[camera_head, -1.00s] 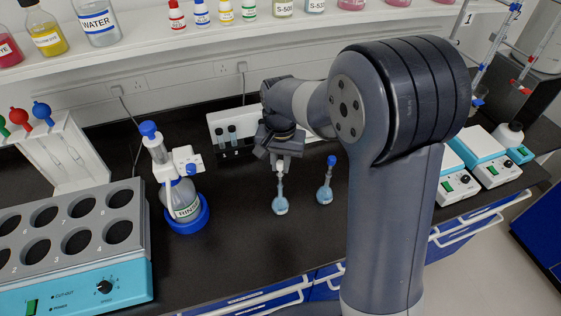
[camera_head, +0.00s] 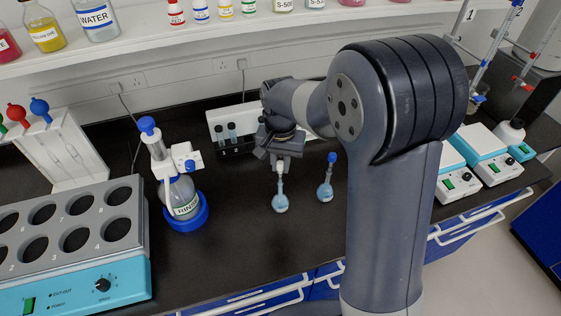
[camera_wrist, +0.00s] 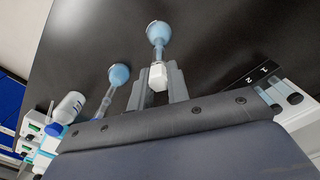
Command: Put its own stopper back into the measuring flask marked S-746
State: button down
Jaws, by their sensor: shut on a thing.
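A small round flask with pale blue liquid (camera_head: 280,203) stands upright on the black bench, directly under my gripper (camera_head: 281,163). It also shows in the wrist view (camera_wrist: 159,34). My gripper (camera_wrist: 160,84) is shut on a white stopper (camera_wrist: 158,76), which lines up with this flask's neck. I cannot tell whether the stopper is seated in the neck or just above it. A second similar flask (camera_head: 325,192) with a blue stopper (camera_head: 332,158) stands close to the right. It shows left of my fingers in the wrist view (camera_wrist: 119,75). No S-746 marking is readable on either flask.
A rinse bottle (camera_head: 183,196) in a blue ring stands to the left. A small rack with vials (camera_head: 237,146) is behind my gripper. A heating block (camera_head: 75,240) fills the front left, and white-and-blue devices (camera_head: 490,152) stand right. Bench in front of the flasks is clear.

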jog(key=shift+f, duration=0.45)
jog(key=c, duration=1.3)
grip_release()
notch_tip(320, 180, up, 11)
jog(key=shift+f+b, duration=0.1)
jog(key=shift+b, duration=0.8)
